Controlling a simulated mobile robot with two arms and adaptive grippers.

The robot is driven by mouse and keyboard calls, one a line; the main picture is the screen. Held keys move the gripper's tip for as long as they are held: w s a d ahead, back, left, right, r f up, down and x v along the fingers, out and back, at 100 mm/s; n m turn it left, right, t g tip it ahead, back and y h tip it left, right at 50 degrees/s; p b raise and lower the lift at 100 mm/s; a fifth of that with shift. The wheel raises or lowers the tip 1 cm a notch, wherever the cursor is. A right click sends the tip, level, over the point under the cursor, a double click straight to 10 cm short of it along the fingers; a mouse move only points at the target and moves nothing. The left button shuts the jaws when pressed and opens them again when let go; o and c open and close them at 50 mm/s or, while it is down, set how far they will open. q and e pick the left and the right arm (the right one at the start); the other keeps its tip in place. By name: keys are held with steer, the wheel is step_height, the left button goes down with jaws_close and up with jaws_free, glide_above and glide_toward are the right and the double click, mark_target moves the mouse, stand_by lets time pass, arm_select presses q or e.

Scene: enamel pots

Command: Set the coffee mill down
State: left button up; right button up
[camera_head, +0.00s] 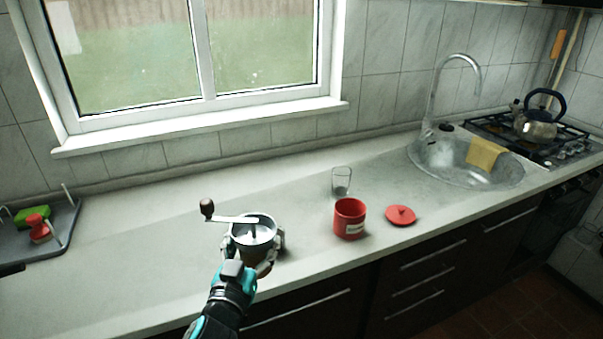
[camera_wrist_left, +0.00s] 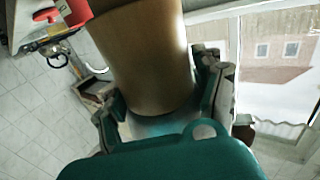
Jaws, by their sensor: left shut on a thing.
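The coffee mill (camera_head: 254,231) has a metal bowl top, a crank arm with a dark wooden knob reaching left, and a brown body. My left gripper (camera_head: 258,264) is shut around its body near the front edge of the counter (camera_head: 130,285). The mill looks upright. In the left wrist view the brown mill body (camera_wrist_left: 150,62) fills the middle, between the fingers of my left gripper (camera_wrist_left: 165,90). The mill's base is hidden behind my gripper, so I cannot tell whether it touches the counter. My right gripper is not in view.
A red enamel pot (camera_head: 349,219) stands open to the right, its red lid (camera_head: 400,215) beside it. A glass (camera_head: 341,183) stands behind. A sink (camera_head: 465,160) and kettle (camera_head: 536,122) are farther right. A dark rack (camera_head: 60,225) stands left. Counter between rack and mill is clear.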

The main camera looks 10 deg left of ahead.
arm_select(q)
steer(key=s+f, duration=0.3)
steer(key=s, duration=0.5)
steer(key=s+f, duration=0.2)
steer(key=s, duration=0.6)
steer(key=w+r, duration=0.1)
steer(key=w, duration=0.4)
steer(key=w+r, duration=0.2)
steer(key=w, duration=0.3)
steer(key=w+r, duration=0.1)
steer(key=w, duration=0.4)
steer(key=shift+d+r, duration=0.15)
steer(key=shift+r, duration=0.15)
steer(key=shift+w+r, duration=0.3)
steer(key=shift+w, duration=0.2)
steer(key=shift+w, duration=0.1)
steer(key=w+a+f+p, duration=0.1)
steer(key=w+f, duration=0.3)
steer(key=w, duration=1.1)
steer(key=shift+w+f+p, duration=0.3)
steer(key=shift+w+p, duration=0.1)
steer(key=shift+p, duration=0.35)
